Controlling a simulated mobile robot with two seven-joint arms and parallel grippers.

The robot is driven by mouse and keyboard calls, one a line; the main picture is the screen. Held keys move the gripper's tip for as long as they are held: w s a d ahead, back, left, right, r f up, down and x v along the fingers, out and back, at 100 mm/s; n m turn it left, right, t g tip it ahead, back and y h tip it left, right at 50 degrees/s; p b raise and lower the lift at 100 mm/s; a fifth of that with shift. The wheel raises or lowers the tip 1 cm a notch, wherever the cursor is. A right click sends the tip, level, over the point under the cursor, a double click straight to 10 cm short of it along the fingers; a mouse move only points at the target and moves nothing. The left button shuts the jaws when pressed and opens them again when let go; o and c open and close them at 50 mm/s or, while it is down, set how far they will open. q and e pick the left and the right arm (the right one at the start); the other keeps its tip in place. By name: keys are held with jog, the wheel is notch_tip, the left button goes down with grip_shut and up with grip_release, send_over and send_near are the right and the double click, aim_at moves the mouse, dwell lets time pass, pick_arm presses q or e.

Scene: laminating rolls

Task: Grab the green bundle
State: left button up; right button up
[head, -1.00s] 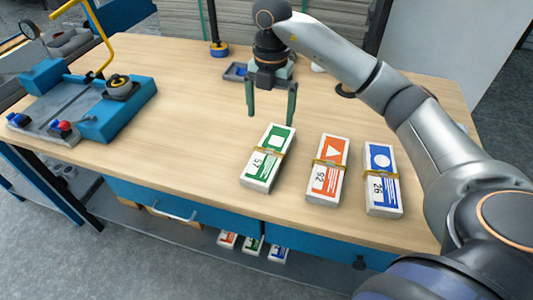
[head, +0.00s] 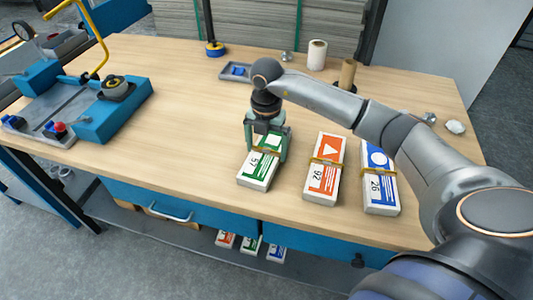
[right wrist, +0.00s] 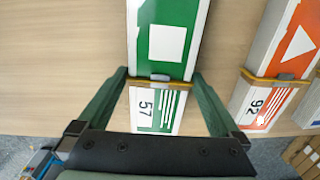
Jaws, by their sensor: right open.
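The green bundle (head: 258,168) lies on the wooden table, a white and green block with a yellow band and the number 57. In the right wrist view the green bundle (right wrist: 165,45) runs between my fingers. My right gripper (head: 266,152) is open above and around it, one finger on each side. My left gripper is not in view.
An orange bundle (head: 323,180) and a blue bundle (head: 380,192) lie to the right on the table (head: 180,110). A blue and grey machine (head: 105,118) stands at the left. Paper rolls (head: 317,54) and a small tray (head: 236,73) are at the back. More bundles (head: 250,243) lie on the shelf below.

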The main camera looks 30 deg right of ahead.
jog(key=c, duration=1.4)
